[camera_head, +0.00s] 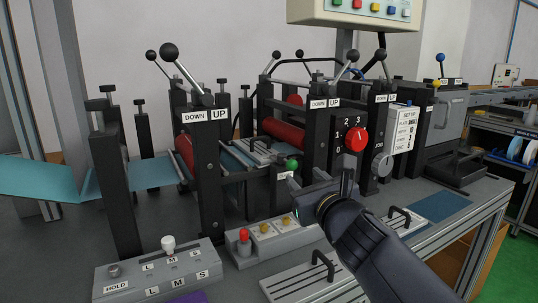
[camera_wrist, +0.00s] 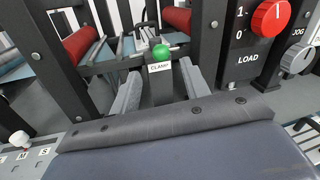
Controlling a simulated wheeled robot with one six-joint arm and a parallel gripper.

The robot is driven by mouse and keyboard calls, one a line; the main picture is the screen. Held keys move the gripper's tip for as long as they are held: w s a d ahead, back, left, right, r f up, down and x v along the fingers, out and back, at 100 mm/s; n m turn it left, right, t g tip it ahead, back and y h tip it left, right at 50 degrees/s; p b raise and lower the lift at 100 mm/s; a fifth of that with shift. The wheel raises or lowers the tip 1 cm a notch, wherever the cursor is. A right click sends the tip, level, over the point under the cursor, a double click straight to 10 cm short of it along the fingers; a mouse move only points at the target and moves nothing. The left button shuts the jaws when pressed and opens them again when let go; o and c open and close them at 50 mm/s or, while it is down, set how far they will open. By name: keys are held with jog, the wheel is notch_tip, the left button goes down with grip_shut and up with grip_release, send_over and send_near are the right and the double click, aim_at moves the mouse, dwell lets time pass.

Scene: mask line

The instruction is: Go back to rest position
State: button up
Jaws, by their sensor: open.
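My gripper (camera_head: 345,184) is in front of the mask line, at the lower middle of the head view, with my dark arm coming in from the lower right. In the wrist view its two grey fingers (camera_wrist: 160,76) are spread apart with nothing held between them. The green ball knob (camera_head: 292,164) marked CLAMP lies to the left of the gripper in the head view. In the wrist view the green knob (camera_wrist: 161,52) appears beyond and between the fingers; I cannot tell the gap in depth.
A red dial (camera_head: 356,139) is on the black panel behind the gripper. A grey control box (camera_head: 160,270) with a white knob stands at front left. A red-topped lever (camera_head: 244,238) is near the front. Flat plates with black handles (camera_head: 322,266) lie on the bench.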

aim_at(296, 163)
jog(key=b+x, duration=0.1)
jog(key=x, duration=0.8)
jog(key=shift+f, duration=0.15)
jog(key=shift+r+p, duration=0.25)
jog(key=shift+p, duration=0.2)
jog(key=shift+d+y+p, duration=0.15)
jog(key=shift+y+p, duration=0.15)
jog(key=shift+p, duration=0.15)
jog(key=shift+d+n+y+p, duration=0.1)
jog(key=shift+n+y+p, duration=0.25)
jog(key=shift+p, duration=0.45)
jog(key=n+y+p, duration=0.1)
jog(key=p, duration=0.2)
jog(key=n+g+y+p, duration=0.1)
jog(key=p, duration=0.1)
jog(key=shift+w+d+g+y+p, duration=0.25)
jog(key=shift+g+p, duration=0.05)
jog(key=shift+p, duration=0.1)
jog(key=shift+w+d+f+n+g+y+p, duration=0.15)
jog(key=shift+n+g+y+p, duration=0.3)
jog(key=shift+p, duration=0.45)
